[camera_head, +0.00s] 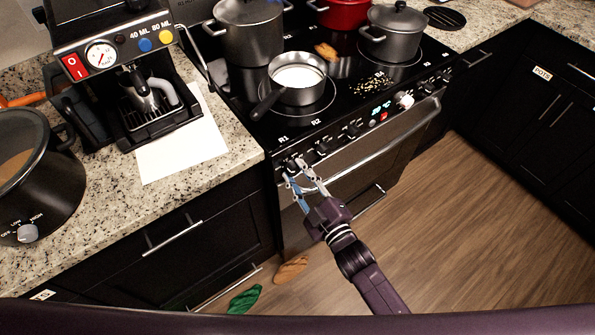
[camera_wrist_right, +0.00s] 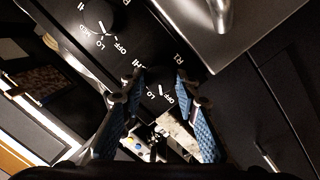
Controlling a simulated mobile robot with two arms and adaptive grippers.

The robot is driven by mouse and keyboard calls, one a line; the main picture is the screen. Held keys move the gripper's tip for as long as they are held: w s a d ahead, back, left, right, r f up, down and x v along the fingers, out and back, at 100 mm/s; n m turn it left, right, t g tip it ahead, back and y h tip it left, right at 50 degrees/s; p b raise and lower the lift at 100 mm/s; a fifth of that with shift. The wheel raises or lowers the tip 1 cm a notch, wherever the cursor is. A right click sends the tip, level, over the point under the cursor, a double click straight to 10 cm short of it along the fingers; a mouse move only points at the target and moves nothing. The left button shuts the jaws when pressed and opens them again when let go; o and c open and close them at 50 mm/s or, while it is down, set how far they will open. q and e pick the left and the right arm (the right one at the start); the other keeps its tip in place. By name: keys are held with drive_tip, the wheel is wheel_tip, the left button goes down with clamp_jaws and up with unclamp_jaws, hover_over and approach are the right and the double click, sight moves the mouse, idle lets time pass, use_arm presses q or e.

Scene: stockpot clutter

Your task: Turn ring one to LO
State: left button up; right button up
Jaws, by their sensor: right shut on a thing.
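The ring one knob (camera_head: 291,164) is a dark knob at the left end of the stove's front panel, under the R1 mark. My right gripper (camera_head: 297,171) reaches up to it from below and is shut on it. In the right wrist view, the blue-padded fingers (camera_wrist_right: 161,82) sit on either side of the dark knob (camera_wrist_right: 158,74). The OFF, LO and HI marks show around it. My left gripper is not in view.
A neighbouring knob (camera_wrist_right: 97,16) sits close by on the panel. A saucepan (camera_head: 297,82) and other pots stand on the cooktop. The oven handle (camera_head: 375,140) runs just below the knobs. A coffee machine (camera_head: 125,85) and slow cooker (camera_head: 40,170) stand on the left counter.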

drive_tip(key=m+p, duration=0.2)
drive_tip(key=m, duration=0.1)
drive_tip(key=shift+r+m+g, duration=0.15)
drive_tip(key=shift+m+g, duration=0.25)
drive_tip(key=shift+m+p, duration=0.35)
drive_tip(key=shift+m, duration=0.65)
drive_tip(key=o, duration=1.2)
drive_tip(key=shift+c, duration=0.2)
drive_tip(key=shift+d, duration=0.1)
drive_tip(key=f+v, duration=0.1)
drive_tip(key=v, duration=1.1)
drive_tip(key=shift+r, duration=0.45)
